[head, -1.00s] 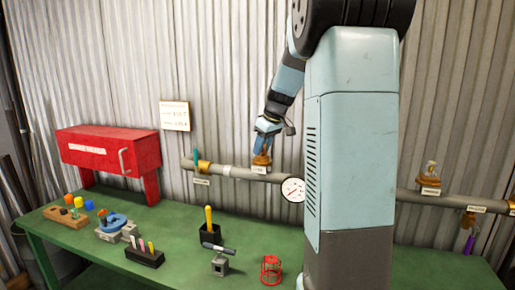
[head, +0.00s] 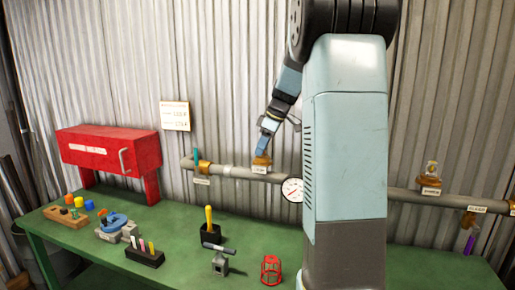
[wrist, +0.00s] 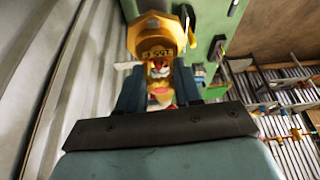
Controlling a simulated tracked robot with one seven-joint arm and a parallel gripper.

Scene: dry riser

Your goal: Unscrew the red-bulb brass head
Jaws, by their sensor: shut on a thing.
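My gripper (head: 264,147) is at the brass fitting (head: 262,163) on the grey wall pipe, left of my arm's big link. In the wrist view my gripper (wrist: 160,82) has its two dark fingers on either side of the red-bulb brass head (wrist: 159,73), shut on it. Red and pale parts show between the fingers, with the wider brass fitting (wrist: 155,38) behind them. The fingers partly hide the head, and its threads cannot be seen. In the head view the red bulb is too small to tell.
Another brass head (head: 431,175) stands on the pipe at right, and a purple-handled piece (head: 469,243) hangs beyond it. The green bench (head: 180,222) holds a red cabinet (head: 108,148), a red cage (head: 271,269), a vise-like block (head: 220,264) and tool holders.

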